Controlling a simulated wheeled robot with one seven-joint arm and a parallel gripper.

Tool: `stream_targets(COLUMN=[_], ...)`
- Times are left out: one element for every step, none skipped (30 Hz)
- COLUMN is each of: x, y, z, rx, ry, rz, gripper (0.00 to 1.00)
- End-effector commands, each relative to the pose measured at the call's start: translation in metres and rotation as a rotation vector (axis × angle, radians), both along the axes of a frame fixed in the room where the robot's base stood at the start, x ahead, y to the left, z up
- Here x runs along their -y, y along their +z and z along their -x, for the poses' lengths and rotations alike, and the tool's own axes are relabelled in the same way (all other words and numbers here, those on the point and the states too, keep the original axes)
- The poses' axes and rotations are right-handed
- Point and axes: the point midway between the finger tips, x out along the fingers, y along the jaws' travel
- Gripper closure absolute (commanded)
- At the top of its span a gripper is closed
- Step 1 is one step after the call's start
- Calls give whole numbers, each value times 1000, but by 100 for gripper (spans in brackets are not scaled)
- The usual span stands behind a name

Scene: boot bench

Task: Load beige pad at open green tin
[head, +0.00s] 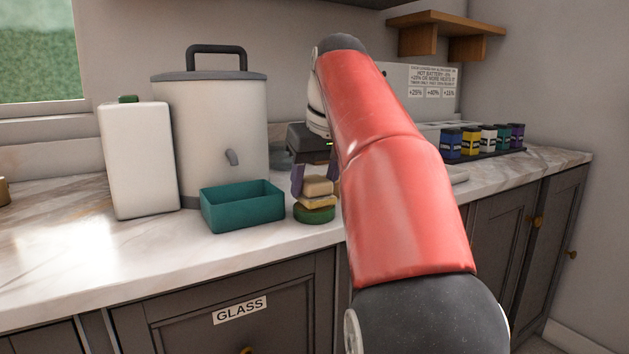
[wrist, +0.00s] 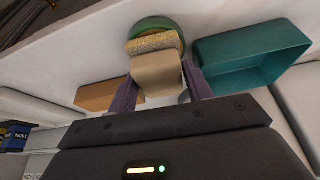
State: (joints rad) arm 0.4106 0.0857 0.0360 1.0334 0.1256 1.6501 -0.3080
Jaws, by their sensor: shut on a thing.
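The beige pad (head: 318,187) has a smooth beige block on top and a rough, yellowish layer below; it also shows in the wrist view (wrist: 157,72). My gripper (head: 315,178) has its purple fingers on either side of the block and is shut on it. The green tin (head: 314,214) stands on the counter right under the pad, and its rim shows beyond the pad in the wrist view (wrist: 150,23). The rough face is at the tin's mouth. I cannot tell whether it touches what is inside. The pad hides most of the opening.
A teal open box (head: 243,208) stands close left of the tin. A white container (head: 139,160) and a lidded grey canister (head: 209,130) stand further left. Several small colored jars (head: 487,140) stand at the right. A tan block (wrist: 96,96) lies nearby in the wrist view.

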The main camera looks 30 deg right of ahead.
Motion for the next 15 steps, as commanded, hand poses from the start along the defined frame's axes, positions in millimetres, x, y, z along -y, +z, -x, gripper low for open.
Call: stream_targets(x=[0,0,0,0,0,0,0,0,0,0,0,0,0,0,0], y=[8,11,14,17,19,20,22,25,28,30,33,36,38,40,44], z=[0,0,0,0,0,-1,-1,-1,-1,-1,-1,-1,-1,-1,-1], rx=[1,2,2,3,3,3,5,5,4,5,5,5,5,5,5], ry=[0,0,1,1,1,1,1,1,1,1,1,1,1,1,1], rz=[0,0,0,0,1,0,1,1,2,2,2,2,2,2,2], gripper=[68,68,68,68,68,68,68,68,68,68,68,68,68,68,68])
